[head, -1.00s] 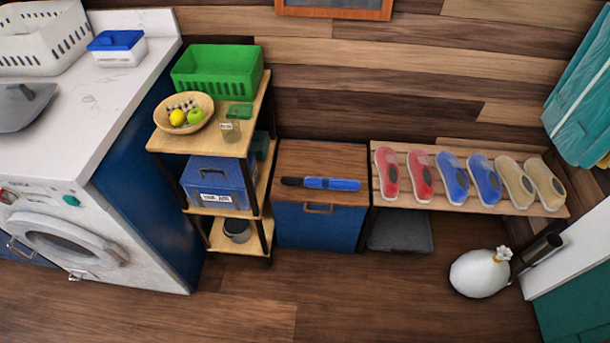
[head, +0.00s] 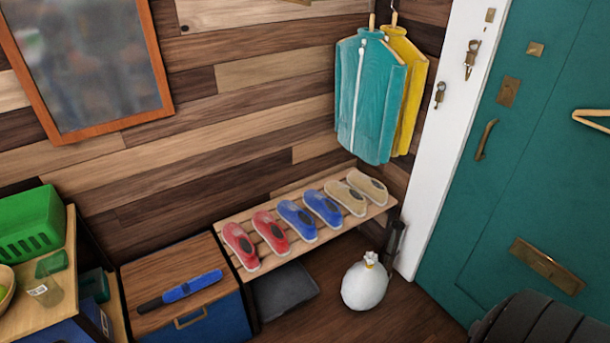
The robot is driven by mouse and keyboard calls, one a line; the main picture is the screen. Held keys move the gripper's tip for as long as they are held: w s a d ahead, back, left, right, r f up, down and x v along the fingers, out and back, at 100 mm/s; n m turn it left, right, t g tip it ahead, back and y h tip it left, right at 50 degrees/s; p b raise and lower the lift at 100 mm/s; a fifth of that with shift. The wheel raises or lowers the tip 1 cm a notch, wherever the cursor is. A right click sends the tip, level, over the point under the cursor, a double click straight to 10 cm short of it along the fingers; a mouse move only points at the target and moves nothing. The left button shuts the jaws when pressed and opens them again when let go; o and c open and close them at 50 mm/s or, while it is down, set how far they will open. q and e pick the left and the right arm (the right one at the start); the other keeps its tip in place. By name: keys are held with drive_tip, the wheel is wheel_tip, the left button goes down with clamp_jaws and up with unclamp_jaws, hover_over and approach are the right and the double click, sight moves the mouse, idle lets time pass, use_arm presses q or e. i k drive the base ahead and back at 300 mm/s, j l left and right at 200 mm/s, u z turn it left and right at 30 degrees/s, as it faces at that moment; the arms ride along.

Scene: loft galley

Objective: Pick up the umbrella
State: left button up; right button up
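The umbrella (head: 192,287) appears to be the folded blue one with a black handle. It lies flat on the wooden top of a low blue cabinet (head: 165,252), at the lower left of the head view. Its handle points left and its blue end points to the upper right. Nothing covers it. Neither of my grippers can be made out in the head view.
A slatted shoe rack (head: 230,222) with several shoes stands right of the cabinet. A white sack (head: 364,287) sits on the floor near the teal door (head: 545,190). A green basket (head: 30,225) stands on the shelf unit at left. A dark ribbed shape fills the bottom right corner.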

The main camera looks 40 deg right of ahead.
sight(187, 288)
drive_tip(key=z, duration=1.85)
drive_tip(key=j+u, duration=0.15)
drive_tip(key=u, duration=1.65)
drive_tip(key=i+l, duration=0.35)
drive_tip(key=l, duration=0.15)
drive_tip(key=i+l+u, duration=0.25)
drive_tip(key=l+u, duration=0.2)
drive_tip(key=i+l+u, duration=0.25)
drive_tip(key=l, duration=0.2)
drive_tip(key=l+u, duration=0.2)
drive_tip(key=k+l, duration=0.05)
drive_tip(key=l, duration=0.05)
